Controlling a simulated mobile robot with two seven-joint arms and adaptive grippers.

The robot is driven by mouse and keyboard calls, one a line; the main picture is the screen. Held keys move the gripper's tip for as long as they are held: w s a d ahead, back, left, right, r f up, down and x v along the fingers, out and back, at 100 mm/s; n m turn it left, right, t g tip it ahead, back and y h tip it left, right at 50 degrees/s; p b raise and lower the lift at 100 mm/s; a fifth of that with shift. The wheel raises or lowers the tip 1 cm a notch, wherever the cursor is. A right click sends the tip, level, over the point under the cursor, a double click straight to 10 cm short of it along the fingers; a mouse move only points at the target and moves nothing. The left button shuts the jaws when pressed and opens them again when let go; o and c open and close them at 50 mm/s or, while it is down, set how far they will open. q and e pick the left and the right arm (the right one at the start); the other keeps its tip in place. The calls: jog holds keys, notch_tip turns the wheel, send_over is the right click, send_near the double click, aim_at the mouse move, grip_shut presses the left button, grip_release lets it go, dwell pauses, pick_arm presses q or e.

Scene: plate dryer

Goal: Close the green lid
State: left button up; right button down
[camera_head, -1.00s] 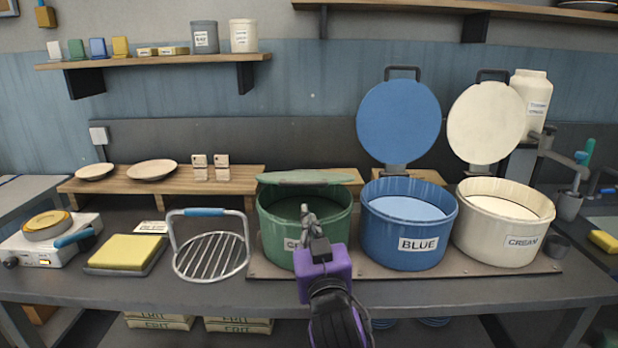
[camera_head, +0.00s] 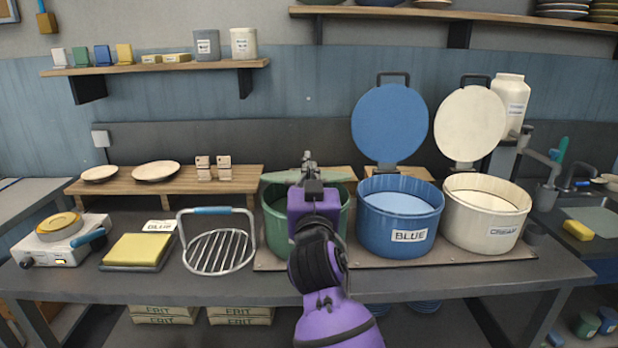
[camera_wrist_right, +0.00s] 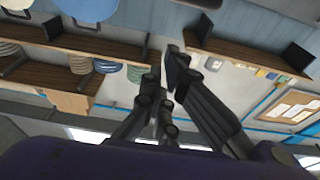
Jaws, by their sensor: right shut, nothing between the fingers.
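The green pot (camera_head: 276,222) stands at the left of a row of three pots, its front mostly hidden by my right arm. Its green lid (camera_head: 334,177) is raised at the back and seen nearly edge-on, as a thin strip above the pot's opening. My right gripper (camera_head: 308,159) is shut and empty, fingers pointing up and away, overlapping the middle of the lid in the head view. I cannot tell whether it touches the lid. Its dark fingers also show in the right wrist view (camera_wrist_right: 164,78). My left gripper is not in view.
The blue pot (camera_head: 400,236) stands close to the right, its lid (camera_head: 389,122) upright. The cream pot (camera_head: 487,235) stands beyond, lid (camera_head: 469,124) also upright. A wire rack (camera_head: 217,252) is left of the green pot. A low wooden shelf (camera_head: 240,180) runs behind.

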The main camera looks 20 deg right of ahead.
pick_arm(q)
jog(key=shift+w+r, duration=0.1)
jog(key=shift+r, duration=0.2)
pick_arm(e)
jog(key=w+d+f, duration=0.1)
jog(key=w+f, duration=0.1)
jog(key=w, duration=0.3)
jog(key=shift+w+d+f, duration=0.3)
jog(key=shift+w, duration=0.1)
pick_arm(q)
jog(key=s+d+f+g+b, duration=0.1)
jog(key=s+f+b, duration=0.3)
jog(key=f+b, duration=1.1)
jog(key=shift+b, duration=0.35)
pick_arm(e)
notch_tip(320, 180, down, 13)
jog(key=s+t, duration=0.2)
jog(key=s, duration=0.1)
jog(key=shift+a+r+t+h, duration=0.2)
jog(key=shift+a+t+h, duration=0.1)
jog(key=shift+a+h, duration=0.1)
